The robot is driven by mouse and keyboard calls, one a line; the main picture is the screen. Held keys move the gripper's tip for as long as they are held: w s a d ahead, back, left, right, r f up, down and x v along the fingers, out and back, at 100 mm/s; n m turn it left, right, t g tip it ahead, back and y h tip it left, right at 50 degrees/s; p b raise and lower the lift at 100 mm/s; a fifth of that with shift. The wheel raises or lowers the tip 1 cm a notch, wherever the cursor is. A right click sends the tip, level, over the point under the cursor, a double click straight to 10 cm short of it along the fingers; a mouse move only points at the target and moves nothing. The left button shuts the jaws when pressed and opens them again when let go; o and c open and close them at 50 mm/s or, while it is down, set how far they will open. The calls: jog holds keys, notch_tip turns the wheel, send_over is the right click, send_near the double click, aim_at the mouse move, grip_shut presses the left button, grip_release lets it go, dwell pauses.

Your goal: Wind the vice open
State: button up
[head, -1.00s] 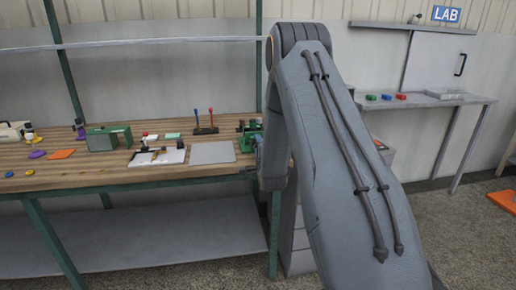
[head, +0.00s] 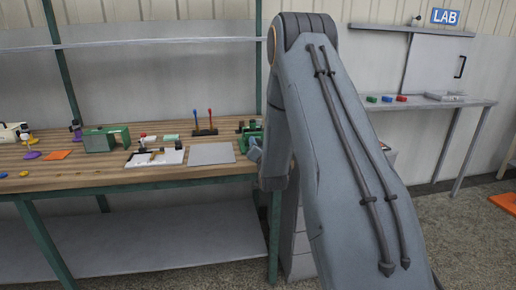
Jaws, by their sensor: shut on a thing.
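The green vice (head: 246,132) stands at the right end of the wooden workbench, partly hidden behind my arm. My gripper (head: 254,149) shows only as a small grey part at the near right side of the vice, at the bench's end. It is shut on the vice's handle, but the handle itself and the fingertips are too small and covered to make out. How far apart the vice's jaws are cannot be told from here.
On the workbench (head: 60,177) are a green box-shaped block (head: 101,139), a white board with small parts (head: 155,157), a grey plate (head: 211,154) and a stand with red and blue handles (head: 204,127). A side table (head: 440,105) stands at the right.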

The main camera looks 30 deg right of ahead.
jog(key=n+b, duration=0.1)
jog(key=n, duration=0.3)
jog(key=shift+n, duration=0.3)
jog(key=n+b, duration=0.1)
jog(key=n, duration=0.3)
jog(key=shift+a+n, duration=0.1)
jog(key=shift+n, duration=0.2)
jog(key=n+b, duration=0.1)
jog(key=n, duration=0.3)
jog(key=shift+f+n+b, duration=0.1)
jog(key=shift+n+b, duration=0.2)
jog(key=shift+b, duration=0.05)
jog(key=n+b, duration=0.1)
jog(key=n, duration=0.2)
jog(key=shift+n, duration=0.3)
jog(key=n+b, duration=0.1)
jog(key=n, duration=0.3)
jog(key=n+b, duration=0.1)
jog(key=n, duration=0.3)
jog(key=shift+f, duration=0.1)
jog(key=n+b, duration=0.1)
jog(key=n, duration=0.2)
jog(key=shift+n, duration=0.3)
jog(key=shift+n+b, duration=0.8)
jog(key=shift+n, duration=1)
